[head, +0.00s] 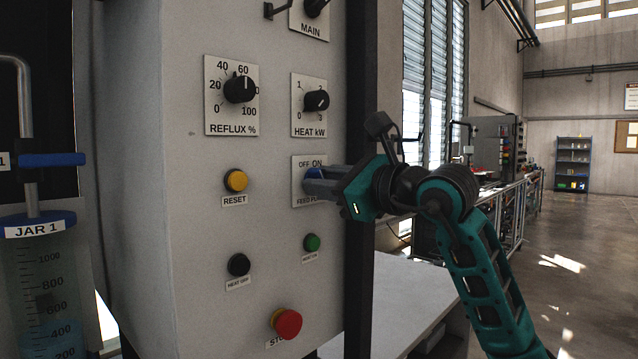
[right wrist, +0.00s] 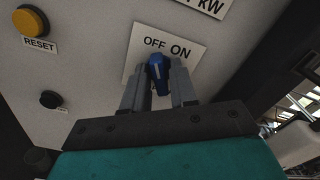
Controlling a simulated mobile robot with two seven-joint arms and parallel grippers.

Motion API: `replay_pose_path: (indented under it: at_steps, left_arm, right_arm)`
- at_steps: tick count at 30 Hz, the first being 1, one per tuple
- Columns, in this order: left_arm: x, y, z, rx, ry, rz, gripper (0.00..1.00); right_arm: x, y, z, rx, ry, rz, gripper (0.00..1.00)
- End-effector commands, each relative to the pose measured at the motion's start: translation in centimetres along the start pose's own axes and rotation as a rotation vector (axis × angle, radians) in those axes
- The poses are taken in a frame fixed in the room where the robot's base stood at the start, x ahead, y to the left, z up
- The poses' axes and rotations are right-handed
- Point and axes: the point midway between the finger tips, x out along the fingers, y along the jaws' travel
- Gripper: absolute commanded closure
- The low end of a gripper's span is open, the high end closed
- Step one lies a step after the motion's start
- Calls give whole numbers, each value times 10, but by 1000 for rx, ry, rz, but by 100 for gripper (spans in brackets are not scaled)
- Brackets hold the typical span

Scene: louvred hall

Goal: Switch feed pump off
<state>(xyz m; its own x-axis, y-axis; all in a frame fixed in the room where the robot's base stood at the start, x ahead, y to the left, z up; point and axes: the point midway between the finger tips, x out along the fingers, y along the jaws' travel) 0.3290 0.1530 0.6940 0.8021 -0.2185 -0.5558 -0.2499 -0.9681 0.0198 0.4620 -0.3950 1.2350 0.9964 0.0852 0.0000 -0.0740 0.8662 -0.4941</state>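The feed pump switch is a blue knob (right wrist: 157,70) on a white plate (right wrist: 135,56) lettered OFF and ON. In the head view this plate (head: 300,180) is on the grey panel's right side, its lower label partly covered. My right gripper (head: 312,180) reaches in from the right. In the right wrist view its two grey fingers (right wrist: 158,85) stand on either side of the knob and appear closed against it. The knob's pale mark points upward, roughly towards OFF; its exact setting is hard to tell. My left gripper is not in view.
The panel (head: 180,250) also bears the reflux knob (head: 240,89), heat knob (head: 316,100), yellow reset button (head: 235,180), green button (head: 312,242), black button (head: 239,264) and red stop button (head: 287,323). Jar 1 (head: 40,265) stands left. A white table (head: 400,295) is behind, right.

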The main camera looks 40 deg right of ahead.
Motion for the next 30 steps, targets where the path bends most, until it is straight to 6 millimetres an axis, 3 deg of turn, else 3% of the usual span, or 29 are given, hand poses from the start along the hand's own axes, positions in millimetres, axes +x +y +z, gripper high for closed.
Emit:
replay_pose_path:
  at_steps: [5,14,30]
  left_arm:
    - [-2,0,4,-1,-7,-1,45]
    - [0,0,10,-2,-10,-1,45]
    - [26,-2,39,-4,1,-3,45]
  right_arm:
    - [0,0,0,1,0,1,56]
    - [-5,1,-2,0,-1,-1,56]
    - [-66,1,-2,0,-2,-1,56]
